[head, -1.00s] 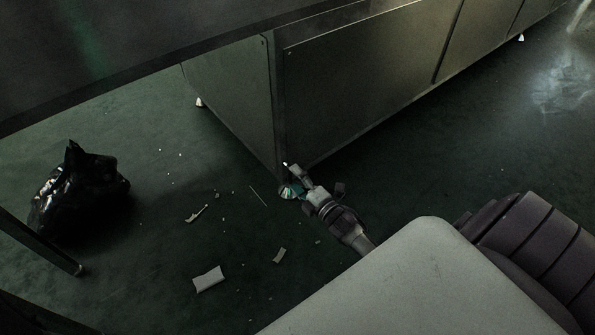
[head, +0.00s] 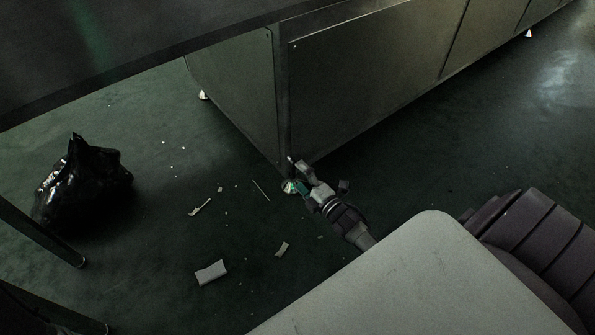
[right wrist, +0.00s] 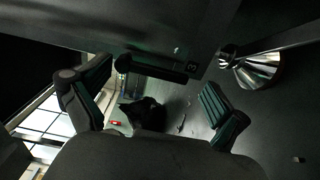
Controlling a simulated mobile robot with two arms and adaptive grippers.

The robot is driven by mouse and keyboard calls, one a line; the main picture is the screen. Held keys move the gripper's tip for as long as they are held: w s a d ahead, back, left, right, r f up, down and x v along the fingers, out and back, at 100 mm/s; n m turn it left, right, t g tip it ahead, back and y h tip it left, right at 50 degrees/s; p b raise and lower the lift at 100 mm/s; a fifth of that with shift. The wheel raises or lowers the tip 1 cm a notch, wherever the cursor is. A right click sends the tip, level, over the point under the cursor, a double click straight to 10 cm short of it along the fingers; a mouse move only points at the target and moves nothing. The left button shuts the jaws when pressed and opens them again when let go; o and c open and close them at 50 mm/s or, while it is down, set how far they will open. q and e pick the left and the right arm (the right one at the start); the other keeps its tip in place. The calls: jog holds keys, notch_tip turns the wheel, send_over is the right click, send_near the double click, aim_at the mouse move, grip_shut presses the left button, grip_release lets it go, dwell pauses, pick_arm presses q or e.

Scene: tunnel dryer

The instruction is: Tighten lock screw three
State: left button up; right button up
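The number 3 is marked on the underside of the machine (right wrist: 192,67) in the right wrist view. A dark bar-shaped part (right wrist: 158,68) beside the mark looks like lock screw three, but it is too dark to be sure. My right gripper (right wrist: 157,80) is open, its two fingers wide apart on either side of that part, with nothing seen between the pads. In the head view my right gripper (head: 302,174) is low at the near bottom corner of the machine (head: 370,85), beside its metal foot (head: 289,187). My left gripper is not in view.
The foot (right wrist: 257,70) stands right of my right fingers in the wrist view. A black bag (head: 84,182) sits on the floor at the left. Scraps, among them a pale block (head: 211,272), lie on the floor. Open floor lies along the machine's right side.

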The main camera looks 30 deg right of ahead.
jog(key=s, duration=1)
jog(key=shift+s+d, duration=0.4)
jog(key=shift+d, duration=0.05)
